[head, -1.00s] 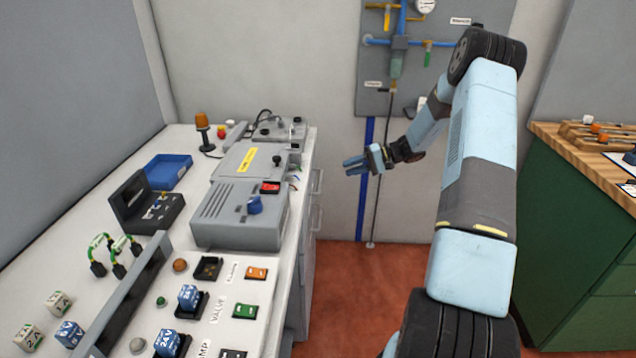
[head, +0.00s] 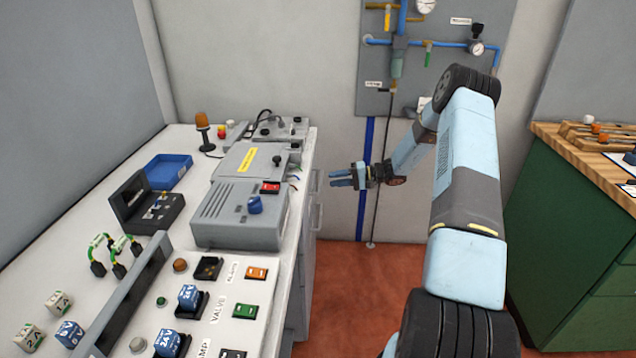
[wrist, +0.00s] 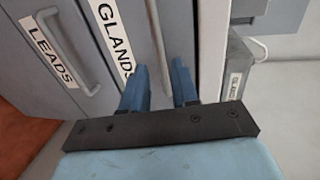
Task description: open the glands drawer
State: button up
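The glands drawer (wrist: 112,62) is grey with a white GLANDS label and a vertical-looking bar handle (wrist: 158,40) in the wrist view. It appears closed. My gripper (wrist: 160,70) is open, with its two blue fingers apart and the handle showing between them. I cannot tell whether the fingers touch the handle or how deep they reach. In the head view my gripper (head: 335,178) is just right of the bench's drawer side, near the handles (head: 315,182).
A drawer labelled LEADS (wrist: 48,45) with its own handle lies beside the glands drawer. A grey bin (wrist: 238,65) with a label is on the other side. The bench top (head: 215,160) carries several devices. Red floor (head: 350,290) in front is clear.

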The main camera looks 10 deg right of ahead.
aim_at(321, 179)
jog(key=shift+x, duration=3.15)
jog(key=shift+c, duration=0.2)
grip_shut()
